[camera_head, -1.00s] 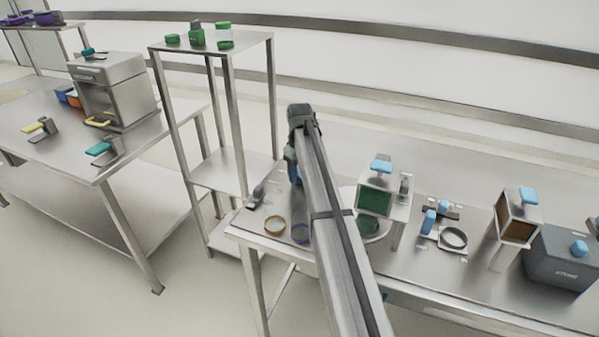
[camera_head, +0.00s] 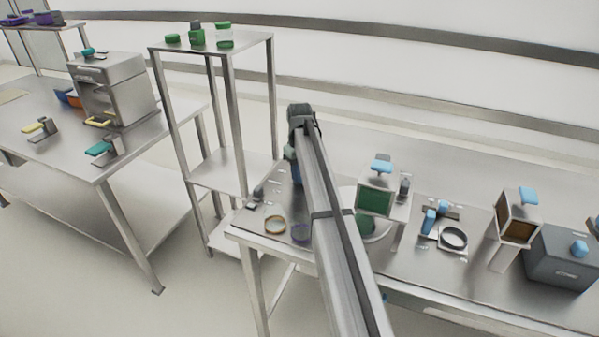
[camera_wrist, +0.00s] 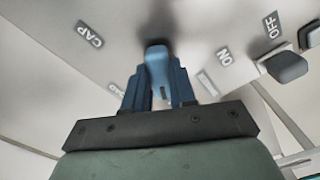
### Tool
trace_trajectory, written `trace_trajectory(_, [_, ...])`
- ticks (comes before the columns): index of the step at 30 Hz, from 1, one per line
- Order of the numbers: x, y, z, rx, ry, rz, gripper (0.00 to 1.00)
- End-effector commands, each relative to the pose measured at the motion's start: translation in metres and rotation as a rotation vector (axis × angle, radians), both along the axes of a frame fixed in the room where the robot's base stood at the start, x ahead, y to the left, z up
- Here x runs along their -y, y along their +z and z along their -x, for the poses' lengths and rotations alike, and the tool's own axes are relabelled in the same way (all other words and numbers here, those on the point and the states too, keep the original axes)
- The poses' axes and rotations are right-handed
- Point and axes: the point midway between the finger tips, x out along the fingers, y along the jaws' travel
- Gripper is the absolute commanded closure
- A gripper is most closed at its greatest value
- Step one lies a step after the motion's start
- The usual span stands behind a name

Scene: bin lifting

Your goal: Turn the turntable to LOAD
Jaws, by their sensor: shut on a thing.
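In the wrist view my gripper (camera_wrist: 158,92) is shut on a blue handle (camera_wrist: 157,60), with a blue finger on each side of it. The handle stands by a grey panel with a CAP label (camera_wrist: 88,33), an ON label (camera_wrist: 224,57) and an OFF label (camera_wrist: 270,27). Two more labels beside the fingers are too blurred or covered to read surely. In the head view a pale round disc (camera_head: 383,228), which looks like the turntable, lies partly behind my arm with a green piece (camera_head: 365,222) on it. My arm hides most of the gripper there.
A box with a green window (camera_head: 375,202) stands over the disc. A brown-windowed box (camera_head: 517,229) and a grey bin (camera_head: 562,262) stand right. A dark switch (camera_wrist: 288,67) is near OFF.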

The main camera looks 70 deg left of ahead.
Motion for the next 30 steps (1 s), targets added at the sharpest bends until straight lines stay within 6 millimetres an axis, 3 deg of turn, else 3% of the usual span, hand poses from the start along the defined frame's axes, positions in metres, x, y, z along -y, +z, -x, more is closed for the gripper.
trace_trajectory(30, [-0.0001,0.0002,-0.0001,0.000,-0.868,0.000,1.00])
